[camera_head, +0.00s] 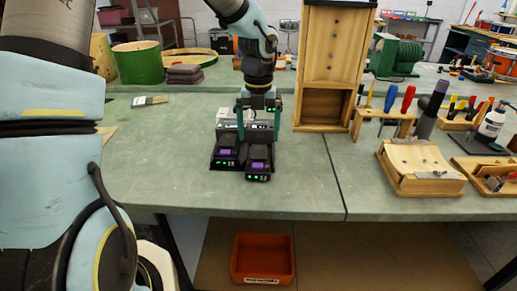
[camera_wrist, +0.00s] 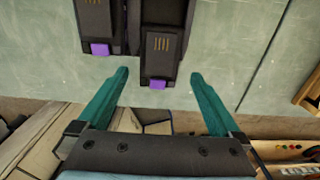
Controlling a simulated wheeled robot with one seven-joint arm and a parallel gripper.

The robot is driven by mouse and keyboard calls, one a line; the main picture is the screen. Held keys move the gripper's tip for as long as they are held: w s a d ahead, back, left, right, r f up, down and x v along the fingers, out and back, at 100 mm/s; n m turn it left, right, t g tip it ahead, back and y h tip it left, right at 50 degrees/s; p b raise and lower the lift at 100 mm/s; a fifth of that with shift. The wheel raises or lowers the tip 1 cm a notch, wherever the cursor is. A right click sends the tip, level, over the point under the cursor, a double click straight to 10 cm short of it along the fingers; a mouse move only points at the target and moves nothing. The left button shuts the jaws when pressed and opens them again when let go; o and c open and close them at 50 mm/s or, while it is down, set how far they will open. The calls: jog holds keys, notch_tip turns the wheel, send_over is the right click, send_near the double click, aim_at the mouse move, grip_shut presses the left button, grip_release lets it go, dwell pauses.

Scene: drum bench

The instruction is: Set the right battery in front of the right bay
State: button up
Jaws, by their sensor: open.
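The right battery (camera_head: 258,160) is a black block with a purple tab and green lights. The left battery (camera_wrist: 97,22) is outside the left finger.
A wooden cabinet (camera_head: 330,65) stands behind to the right. A screwdriver rack (camera_head: 383,122) and a wooden box (camera_head: 420,165) are farther right. The bench front (camera_head: 290,205) is clear; an orange bin (camera_head: 263,260) sits below.

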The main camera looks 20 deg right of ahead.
aim_at(258, 153)
jog(key=shift+r, duration=2.3)
jog(key=s+a+f+m, duration=0.1)
jog(key=s+a+m, duration=0.1)
jog(key=a+m, duration=1.3)
jog(key=s+a+f+m+t, duration=0.1)
jog(key=s+a+m, duration=0.1)
jog(key=a+m, duration=1.3)
jog(key=shift+f+m+t, duration=0.25)
jog(key=shift+m+t, duration=0.05)
jog(key=shift+m, duration=0.7)
